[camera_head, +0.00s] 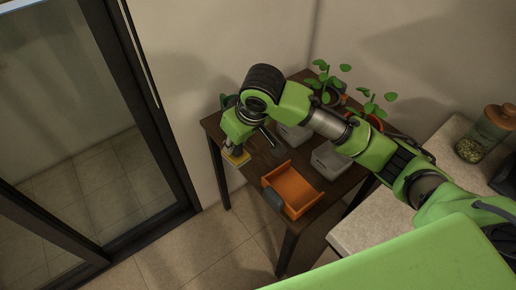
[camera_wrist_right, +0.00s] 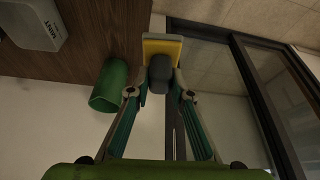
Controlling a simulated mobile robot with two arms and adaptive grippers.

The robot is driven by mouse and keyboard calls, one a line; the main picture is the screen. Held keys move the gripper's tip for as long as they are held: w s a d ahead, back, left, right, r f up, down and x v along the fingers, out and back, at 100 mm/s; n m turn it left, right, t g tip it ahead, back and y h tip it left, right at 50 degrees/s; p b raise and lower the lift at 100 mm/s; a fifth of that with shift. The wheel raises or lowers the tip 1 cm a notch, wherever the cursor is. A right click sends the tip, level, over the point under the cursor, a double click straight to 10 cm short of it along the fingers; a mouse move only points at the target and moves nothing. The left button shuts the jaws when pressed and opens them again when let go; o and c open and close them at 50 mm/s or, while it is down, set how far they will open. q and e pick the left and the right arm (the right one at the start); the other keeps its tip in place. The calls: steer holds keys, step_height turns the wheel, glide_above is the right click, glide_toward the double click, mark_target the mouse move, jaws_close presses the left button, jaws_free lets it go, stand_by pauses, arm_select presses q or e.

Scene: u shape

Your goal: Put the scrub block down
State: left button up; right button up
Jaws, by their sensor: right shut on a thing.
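The scrub block (camera_head: 237,158) has a yellow pad and shows at the left edge of the dark wooden table (camera_head: 262,160). In the right wrist view the scrub block (camera_wrist_right: 163,47) shows a yellow layer and a dark grey grip between the fingers. My right gripper (camera_head: 234,146) points down and is shut on the block's grip; it also shows in the right wrist view (camera_wrist_right: 160,80). In the wrist view the block appears just past the table edge; I cannot tell whether it touches the top. My left gripper is not in view.
A green cup (camera_wrist_right: 110,86) is close beside the gripper. An orange open tray (camera_head: 291,190) lies at the table's front. Grey bins (camera_head: 330,160) and potted plants (camera_head: 370,108) stand farther right. A glass door (camera_head: 75,110) is at the left.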

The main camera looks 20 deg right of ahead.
steer(key=w+d+f+p, duration=0.1)
steer(key=w+d+f, duration=0.1)
steer(key=f, duration=0.1)
steer(key=w+d+f, duration=0.1)
steer(key=d+f, duration=0.2)
steer(key=w+d+f+p, duration=0.1)
steer(key=w+d+f, duration=0.1)
steer(key=d+f, duration=0.1)
steer(key=shift+w+f+p, duration=0.3)
steer(key=shift+w+f, duration=0.05)
steer(key=shift+f, duration=0.4)
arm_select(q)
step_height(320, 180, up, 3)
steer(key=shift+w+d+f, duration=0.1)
arm_select(e)
steer(key=shift+f, duration=0.1)
steer(key=shift+f, duration=0.1)
steer(key=o, duration=1)
